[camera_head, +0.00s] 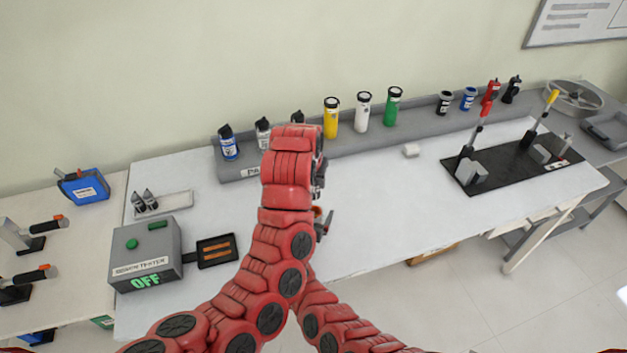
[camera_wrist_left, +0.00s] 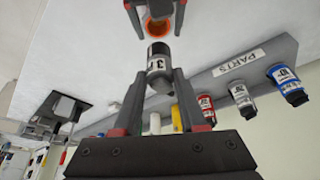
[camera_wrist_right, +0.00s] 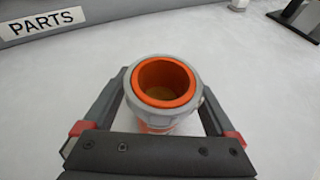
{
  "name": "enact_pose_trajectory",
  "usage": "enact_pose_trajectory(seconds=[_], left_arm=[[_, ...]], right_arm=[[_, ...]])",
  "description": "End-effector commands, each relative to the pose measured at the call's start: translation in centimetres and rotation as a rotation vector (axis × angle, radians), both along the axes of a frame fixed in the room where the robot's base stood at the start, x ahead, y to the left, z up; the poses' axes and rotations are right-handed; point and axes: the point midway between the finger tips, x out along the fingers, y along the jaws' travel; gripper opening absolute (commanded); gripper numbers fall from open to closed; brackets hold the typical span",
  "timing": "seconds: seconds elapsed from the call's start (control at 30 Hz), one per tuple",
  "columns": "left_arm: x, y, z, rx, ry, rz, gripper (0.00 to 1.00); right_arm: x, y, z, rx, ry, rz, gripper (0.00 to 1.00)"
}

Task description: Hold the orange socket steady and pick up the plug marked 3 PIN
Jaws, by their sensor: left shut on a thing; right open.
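In the left wrist view, my left gripper (camera_wrist_left: 157,82) is shut on a grey plug with a dark end (camera_wrist_left: 158,66); its label starts with a 3, the rest is cut off. The dark end points toward the orange socket (camera_wrist_left: 158,26), apart from it. In the right wrist view the socket (camera_wrist_right: 167,85), orange inside a grey ring, is upright and empty between the open fingers of my right gripper (camera_wrist_right: 165,92). In the head view my right gripper (camera_head: 323,222) shows beside my left arm, which hides the left gripper and most of the socket.
A grey parts rack (camera_head: 345,143) with several coloured bottle-like parts runs along the back of the white table. A tester box (camera_head: 146,255) reading OFF and a small black tray (camera_head: 217,251) stand left. A black board (camera_head: 500,165) with levers lies right.

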Motion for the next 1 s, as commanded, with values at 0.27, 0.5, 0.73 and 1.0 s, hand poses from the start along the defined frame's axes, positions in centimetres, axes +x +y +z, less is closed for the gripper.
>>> enact_pose_trajectory(seconds=[0.27,0.5,0.73,1.0], left_arm=[[0.0,0.0,0.0,0.000,0.000,0.000,0.00],[0.0,0.0,0.0,0.000,-0.001,0.000,0.00],[0.0,0.0,0.0,0.000,-0.001,0.000,0.00],[0.0,0.0,0.0,0.000,-0.001,0.000,0.00]], right_arm=[[-1.2,0.5,0.2,0.005,0.002,0.003,0.91],[-4.0,1.3,1.5,0.009,0.001,0.000,0.91],[-7.4,2.2,3.0,0.005,0.002,-0.001,0.91],[-10.3,3.0,4.3,0.002,0.000,0.000,0.91]])
